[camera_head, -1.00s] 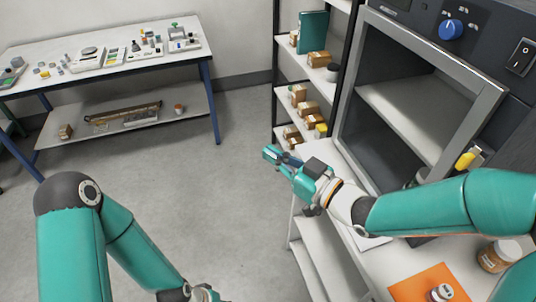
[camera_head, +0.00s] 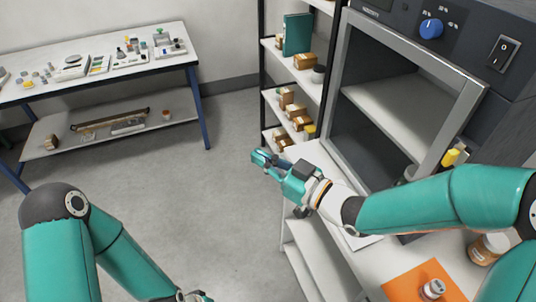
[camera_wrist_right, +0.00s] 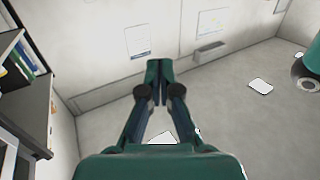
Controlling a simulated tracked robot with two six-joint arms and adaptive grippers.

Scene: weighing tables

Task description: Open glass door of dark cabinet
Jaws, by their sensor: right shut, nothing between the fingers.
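The dark cabinet (camera_head: 493,75) stands at the right of the head view, with a blue knob and a black switch on its front. Its glass door (camera_head: 465,98) has a wide grey frame, and a pale inner shelf shows behind the frame. Whether the door stands slightly ajar I cannot tell. My right gripper (camera_head: 264,160) is shut and empty, left of the cabinet and apart from the door, pointing left. In the right wrist view the fingers (camera_wrist_right: 159,78) meet in front of wall and floor. Only a sliver at the bottom edge shows near my left wrist; its fingers are out of view.
An open shelf rack (camera_head: 268,85) with boxes stands left of the cabinet. On the white bench (camera_head: 383,268) are an orange mat (camera_head: 400,282) and a brown jar (camera_head: 485,250). A small yellow item (camera_head: 451,157) is by the door's lower right. A weighing table (camera_head: 150,68) stands at back left.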

